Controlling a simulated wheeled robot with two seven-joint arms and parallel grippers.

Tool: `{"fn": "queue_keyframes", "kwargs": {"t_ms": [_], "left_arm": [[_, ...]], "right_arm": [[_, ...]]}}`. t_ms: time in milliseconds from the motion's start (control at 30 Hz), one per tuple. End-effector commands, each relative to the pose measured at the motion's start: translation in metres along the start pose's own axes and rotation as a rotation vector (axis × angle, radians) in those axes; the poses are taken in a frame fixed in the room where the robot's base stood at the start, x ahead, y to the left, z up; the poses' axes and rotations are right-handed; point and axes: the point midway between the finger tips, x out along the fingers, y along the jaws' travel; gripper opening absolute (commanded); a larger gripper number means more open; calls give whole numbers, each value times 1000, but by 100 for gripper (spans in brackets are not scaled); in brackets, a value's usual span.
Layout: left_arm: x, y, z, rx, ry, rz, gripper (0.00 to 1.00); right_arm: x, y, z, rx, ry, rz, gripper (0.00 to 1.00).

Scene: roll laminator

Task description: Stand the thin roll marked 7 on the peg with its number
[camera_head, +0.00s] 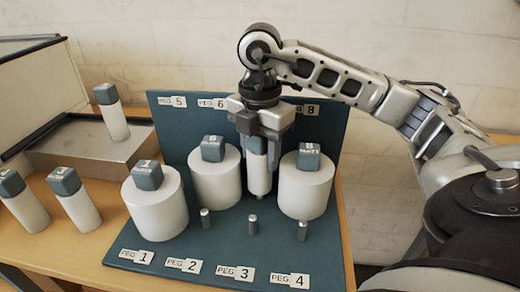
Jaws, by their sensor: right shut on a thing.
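My right gripper (262,128) comes down from above and is shut on the dark cap of a thin white roll (260,178). The roll is upright between two thick rolls, at the back row of the blue peg board (190,262). The gripper hides most of the cap, and the roll's number cannot be read. The label between PEG 6 and PEG 8 is hidden behind the gripper. I cannot tell whether the roll's lower end is around a peg or just above the board. My left gripper is not in view.
Thick white rolls stand at front left (158,212), back left (216,182) and back right (304,192) on the board. Bare pegs (252,224) stand in front. Other thin rolls (76,203) stand at left, one (115,118) on a grey metal block (80,145).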

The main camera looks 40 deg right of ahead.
Motion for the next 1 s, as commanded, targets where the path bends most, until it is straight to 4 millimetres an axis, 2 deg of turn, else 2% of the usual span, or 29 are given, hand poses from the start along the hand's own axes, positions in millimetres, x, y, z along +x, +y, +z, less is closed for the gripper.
{"fn": "queue_keyframes", "kwargs": {"t_ms": [1000], "left_arm": [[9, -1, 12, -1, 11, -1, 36]], "right_arm": [[28, 0, 0, 0, -1, 0, 21]]}}
